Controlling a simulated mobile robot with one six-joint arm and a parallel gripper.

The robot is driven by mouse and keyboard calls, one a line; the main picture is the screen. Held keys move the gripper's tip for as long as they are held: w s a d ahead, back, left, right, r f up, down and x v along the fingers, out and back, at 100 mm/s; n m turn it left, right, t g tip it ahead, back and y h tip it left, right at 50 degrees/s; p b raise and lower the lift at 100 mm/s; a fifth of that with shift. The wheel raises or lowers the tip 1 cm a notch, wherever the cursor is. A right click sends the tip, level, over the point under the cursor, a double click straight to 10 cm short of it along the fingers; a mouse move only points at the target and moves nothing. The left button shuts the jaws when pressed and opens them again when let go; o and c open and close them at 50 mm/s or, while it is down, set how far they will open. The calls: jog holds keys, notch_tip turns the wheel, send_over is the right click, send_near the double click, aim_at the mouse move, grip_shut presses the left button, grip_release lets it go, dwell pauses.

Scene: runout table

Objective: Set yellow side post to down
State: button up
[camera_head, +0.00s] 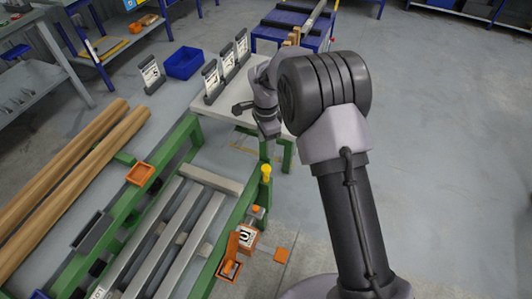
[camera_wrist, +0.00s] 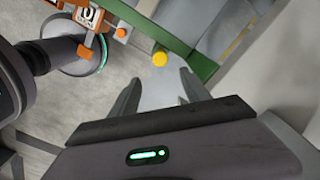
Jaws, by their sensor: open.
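The yellow side post (camera_head: 266,172) stands upright at the side of the green frame (camera_head: 235,215), near the white table's corner. It has a round yellow top with a short yellow stem below. In the wrist view its yellow top (camera_wrist: 160,59) shows beyond the gap between my fingertips, beside the green beam (camera_wrist: 200,66). My gripper (camera_wrist: 160,78) is open and empty, apart from the post. In the head view my gripper (camera_head: 266,130) is above and slightly behind the post, partly hidden by my wrist.
An orange knob (camera_head: 257,210), a white-marked box (camera_head: 247,236) and an orange open holder (camera_head: 230,268) sit along the frame's near side. The white table (camera_head: 205,108) bears several dark sign holders (camera_head: 227,64). Long wooden beams (camera_head: 75,165) lie left. Open floor (camera_head: 440,150) is right.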

notch_tip(320, 180, up, 4)
jog(key=shift+r+p, duration=0.15)
jog(key=shift+p, duration=0.2)
jog(key=s+d+r+n+t, duration=0.1)
jog(key=s+d+r, duration=0.15)
jog(key=r, duration=0.35)
jog(key=s+d+r+n+y, duration=0.1)
jog(key=s+d+r, duration=0.15)
jog(key=r, duration=0.35)
jog(key=s+d+r+n+t, duration=0.1)
jog(key=s+d+r, duration=0.1)
jog(key=s+r, duration=0.25)
jog(key=s+d+r+n+t, duration=0.2)
jog(key=s, duration=0.8)
jog(key=s+d+r+n+t+y, duration=0.1)
jog(key=s+d+r+n, duration=0.2)
jog(key=s, duration=0.8)
jog(key=shift+d+r+n+t+b, duration=0.15)
jog(key=shift+d+n+t+b, duration=0.15)
jog(key=shift+t, duration=0.1)
